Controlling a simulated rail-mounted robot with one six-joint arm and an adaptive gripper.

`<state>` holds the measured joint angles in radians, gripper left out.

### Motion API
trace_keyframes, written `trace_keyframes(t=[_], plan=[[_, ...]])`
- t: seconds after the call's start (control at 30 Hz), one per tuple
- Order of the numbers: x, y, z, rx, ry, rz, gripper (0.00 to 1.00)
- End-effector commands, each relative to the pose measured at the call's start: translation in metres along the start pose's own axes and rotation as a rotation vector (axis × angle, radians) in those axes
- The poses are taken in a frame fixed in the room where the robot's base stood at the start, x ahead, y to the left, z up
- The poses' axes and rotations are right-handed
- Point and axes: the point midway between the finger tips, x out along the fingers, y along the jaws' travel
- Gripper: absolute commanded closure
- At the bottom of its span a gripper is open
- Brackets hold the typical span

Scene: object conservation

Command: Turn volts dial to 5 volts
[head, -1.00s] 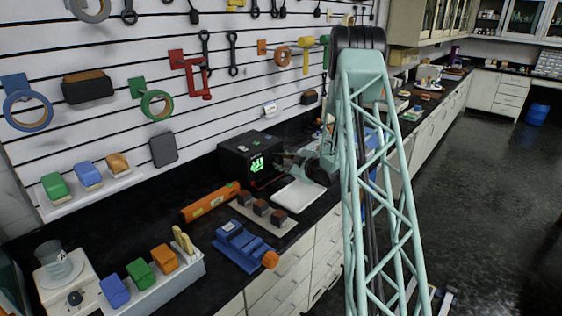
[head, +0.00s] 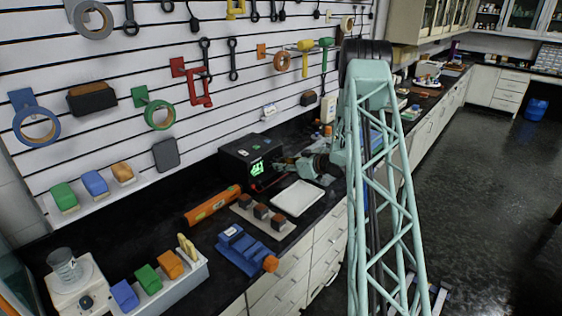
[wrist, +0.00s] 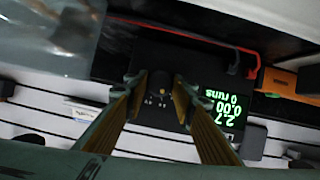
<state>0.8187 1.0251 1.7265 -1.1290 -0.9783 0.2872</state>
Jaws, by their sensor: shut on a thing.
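The black power supply box (head: 237,158) stands on the bench against the slatted wall, with its lit green display (head: 257,167) on the front. In the wrist view the picture is upside down, and the display (wrist: 226,107) reads about 2.7, with 0.00 and "0 runs" as the other lines. The dark volts dial (wrist: 158,84) is between the two fingers of my gripper (wrist: 157,80), which is shut on it. My gripper (head: 284,168) also shows in the head view at the box's front, where the dial is hidden.
A white tray (head: 299,197) lies below my wrist. An orange level (head: 212,206), a holder with several dark blocks (head: 244,212) and a blue vise (head: 243,250) are in front of the box. A red cable (wrist: 190,33) runs past the box.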

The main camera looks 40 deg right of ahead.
Motion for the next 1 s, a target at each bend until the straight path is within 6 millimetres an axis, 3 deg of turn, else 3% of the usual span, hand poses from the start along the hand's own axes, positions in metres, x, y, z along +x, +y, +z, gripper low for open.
trace_keyframes(t=[1.0], plan=[[0.0007, 0.0038, -0.0003, 0.51, 0.001, -0.212, 0.86]])
